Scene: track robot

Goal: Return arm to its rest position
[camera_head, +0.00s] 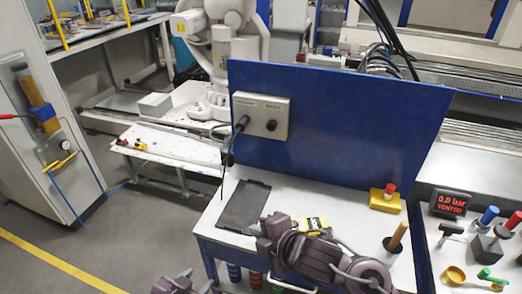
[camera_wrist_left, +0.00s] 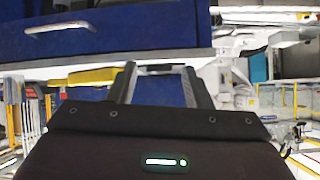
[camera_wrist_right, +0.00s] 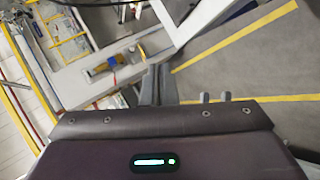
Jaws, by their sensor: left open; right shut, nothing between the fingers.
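My left gripper shows in the left wrist view (camera_wrist_left: 160,85) with its two fingers apart and nothing between them. In the head view only a small dark part of my left arm shows at the bottom edge; its fingers cannot be made out. My right arm reaches in from the lower right in the head view, bent over the front of the white bench (camera_head: 228,238). My right gripper shows in the right wrist view (camera_wrist_right: 157,86) with its fingers together and empty, above the floor.
A blue panel (camera_head: 330,125) with a grey switch box (camera_head: 262,115) stands behind the bench. A dark mat (camera_head: 244,206), a yellow button box (camera_head: 384,201) and a wooden-handled tool (camera_head: 397,236) are on the bench. A pressure display (camera_head: 451,204) stands right. Grey floor is clear at left.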

